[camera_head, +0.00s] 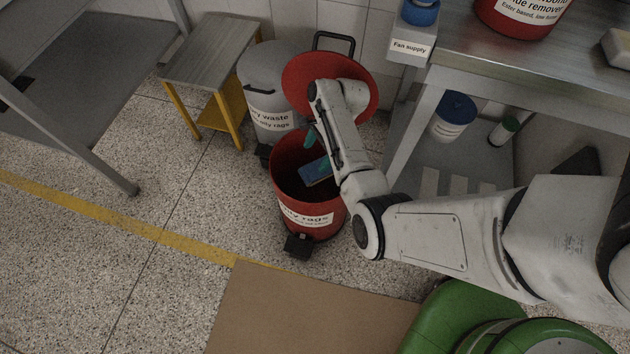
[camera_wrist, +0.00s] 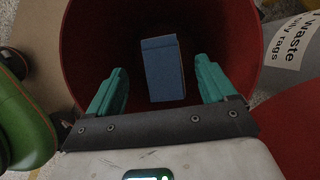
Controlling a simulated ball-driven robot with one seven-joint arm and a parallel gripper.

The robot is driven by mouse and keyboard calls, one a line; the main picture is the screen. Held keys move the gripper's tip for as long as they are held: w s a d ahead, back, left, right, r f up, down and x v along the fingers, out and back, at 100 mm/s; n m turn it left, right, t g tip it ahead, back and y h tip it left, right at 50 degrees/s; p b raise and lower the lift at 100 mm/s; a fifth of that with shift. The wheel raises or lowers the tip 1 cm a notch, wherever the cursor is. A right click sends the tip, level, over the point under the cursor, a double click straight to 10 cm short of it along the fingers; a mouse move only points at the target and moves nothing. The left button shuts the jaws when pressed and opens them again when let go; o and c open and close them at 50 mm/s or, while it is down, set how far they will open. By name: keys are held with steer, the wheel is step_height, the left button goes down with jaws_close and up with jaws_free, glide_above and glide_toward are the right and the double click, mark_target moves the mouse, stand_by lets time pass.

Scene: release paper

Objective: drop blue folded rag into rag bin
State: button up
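The blue folded rag (camera_head: 316,172) is inside the red rag bin (camera_head: 308,228), with the bin's red lid (camera_head: 299,75) standing open behind it. In the wrist view the rag (camera_wrist: 163,70) lies within the round bin (camera_wrist: 235,22), seen between the fingers and apart from both. My gripper (camera_head: 316,142) is over the bin's mouth, its teal fingers (camera_wrist: 160,75) spread open and holding nothing. In the head view my arm hides part of the bin's right side and lid.
A grey waste bin (camera_head: 268,100) stands behind the rag bin, beside a small yellow-legged table (camera_head: 210,50). A steel workbench (camera_head: 500,60) is to the right. Brown matting (camera_head: 300,315) lies in front. Speckled floor (camera_head: 140,240) is clear to the left.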

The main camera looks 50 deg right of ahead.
steer(key=shift+o, duration=1.2)
steer(key=shift+r, duration=0.1)
steer(key=p+v, duration=0.3)
steer(key=v, duration=0.7)
steer(key=shift+d+r+p, duration=0.25)
steer(key=shift+p, duration=0.05)
